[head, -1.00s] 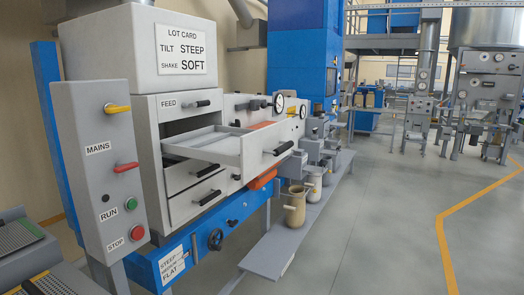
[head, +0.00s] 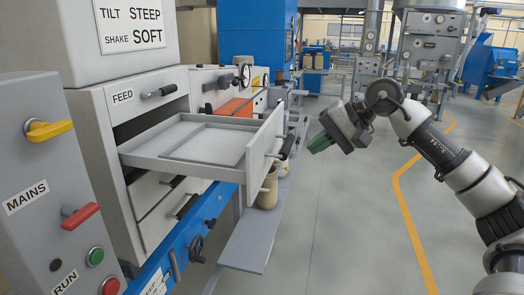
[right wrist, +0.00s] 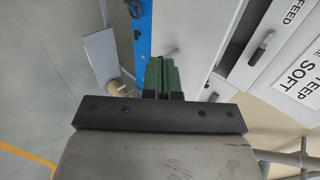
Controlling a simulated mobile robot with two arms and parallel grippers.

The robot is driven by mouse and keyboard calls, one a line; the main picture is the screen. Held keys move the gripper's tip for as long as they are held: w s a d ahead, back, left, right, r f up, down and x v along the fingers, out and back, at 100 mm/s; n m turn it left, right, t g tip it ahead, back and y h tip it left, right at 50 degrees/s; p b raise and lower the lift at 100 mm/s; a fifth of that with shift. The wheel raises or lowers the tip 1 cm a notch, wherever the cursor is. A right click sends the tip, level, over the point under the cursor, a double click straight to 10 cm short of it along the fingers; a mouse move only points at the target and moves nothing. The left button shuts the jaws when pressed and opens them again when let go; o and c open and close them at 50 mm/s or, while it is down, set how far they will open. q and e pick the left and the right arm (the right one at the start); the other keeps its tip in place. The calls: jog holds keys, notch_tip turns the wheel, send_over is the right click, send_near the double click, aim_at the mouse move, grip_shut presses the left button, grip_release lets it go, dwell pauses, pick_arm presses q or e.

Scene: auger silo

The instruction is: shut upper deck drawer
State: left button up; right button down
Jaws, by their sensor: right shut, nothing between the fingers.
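The upper deck drawer (head: 262,140), a shallow light grey tray with a tall front panel, is pulled far out of the grey cabinet in the head view. A dark bar handle (head: 288,144) is on its front. My right gripper (head: 319,143), with green fingertips, is in front of and to the right of the drawer front, with a visible gap to the handle. In the right wrist view its green fingers (right wrist: 161,76) are together and hold nothing. My left gripper is out of view.
Lower drawers (head: 170,215) sit shut beneath the open one. A control box (head: 60,190) with yellow and red levers stands at the left. A grey shelf (head: 255,240) with pots is below the drawer. Open floor lies to the right.

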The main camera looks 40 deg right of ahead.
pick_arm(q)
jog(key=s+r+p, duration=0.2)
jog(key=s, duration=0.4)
pick_arm(e)
jog(key=p, duration=0.4)
send_near(260, 172)
jog(key=x, duration=0.5)
jog(key=shift+s+a+f, duration=0.1)
jog(key=shift+s+f, duration=0.05)
jog(key=shift+s, duration=0.15)
jog(key=shift+w+a, duration=0.2)
jog(key=shift+w, duration=0.1)
jog(key=shift+w+a+f, duration=0.2)
jog(key=shift+w+a, duration=0.05)
jog(key=shift+a, duration=0.05)
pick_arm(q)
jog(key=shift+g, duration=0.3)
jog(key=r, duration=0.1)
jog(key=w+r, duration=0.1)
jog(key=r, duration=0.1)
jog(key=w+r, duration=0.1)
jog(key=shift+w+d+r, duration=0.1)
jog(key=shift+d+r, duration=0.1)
